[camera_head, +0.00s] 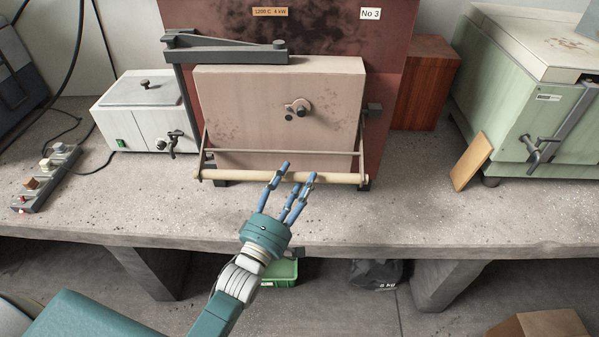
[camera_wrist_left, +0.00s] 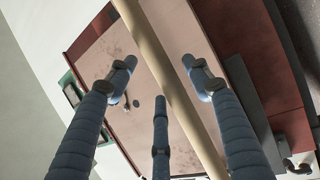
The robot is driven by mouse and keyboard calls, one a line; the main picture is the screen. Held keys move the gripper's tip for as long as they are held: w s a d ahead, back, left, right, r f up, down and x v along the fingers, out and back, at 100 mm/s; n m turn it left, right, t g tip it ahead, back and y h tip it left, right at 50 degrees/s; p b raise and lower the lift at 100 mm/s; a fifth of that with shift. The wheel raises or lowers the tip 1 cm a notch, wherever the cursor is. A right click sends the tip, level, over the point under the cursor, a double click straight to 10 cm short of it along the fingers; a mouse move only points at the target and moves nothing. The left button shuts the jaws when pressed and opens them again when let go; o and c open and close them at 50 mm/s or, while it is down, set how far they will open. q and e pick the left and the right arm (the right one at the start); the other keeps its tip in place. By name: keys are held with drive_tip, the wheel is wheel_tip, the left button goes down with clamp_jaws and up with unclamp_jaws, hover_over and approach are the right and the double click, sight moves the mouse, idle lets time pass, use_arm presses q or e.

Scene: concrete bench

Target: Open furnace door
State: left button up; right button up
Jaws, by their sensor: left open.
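The furnace (camera_head: 395,40) is a dark red box on the bench, with a plate reading "No 3". Its beige door (camera_head: 240,110) is shut against the front and has a small round peephole fitting (camera_head: 297,107). A pale bar handle (camera_head: 225,175) runs across the door's lower edge on side arms. My right gripper is not in view.
A white bath with a tap (camera_head: 140,105) stands left of the furnace, a power strip (camera_head: 45,180) farther left. A green cabinet (camera_head: 530,100) and a leaning wooden block (camera_head: 472,161) stand right. The bench front (camera_head: 400,220) is clear.

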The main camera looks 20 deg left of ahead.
use_arm(q)
drive_tip(key=shift+x, duration=0.85)
drive_tip(key=shift+w, duration=0.15)
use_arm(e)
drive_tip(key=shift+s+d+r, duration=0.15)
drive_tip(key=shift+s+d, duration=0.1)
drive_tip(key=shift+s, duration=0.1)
use_arm(q)
drive_tip(key=shift+c, duration=0.3)
clamp_jaws()
drive_tip(key=r+p, duration=0.1)
drive_tip(key=p, duration=0.1)
drive_tip(key=r+p, duration=0.1)
drive_tip(key=p, duration=0.1)
drive_tip(key=g+p, duration=0.1)
drive_tip(key=p, duration=0.2)
drive_tip(key=shift+s+d+r+n, duration=0.1)
drive_tip(key=shift+s+r+n, duration=0.2)
drive_tip(key=shift+s+r, duration=0.1)
drive_tip(key=shift+s+r+p, duration=0.2)
drive_tip(key=shift+r+p, duration=1.2)
drive_tip(key=shift+r, duration=0.2)
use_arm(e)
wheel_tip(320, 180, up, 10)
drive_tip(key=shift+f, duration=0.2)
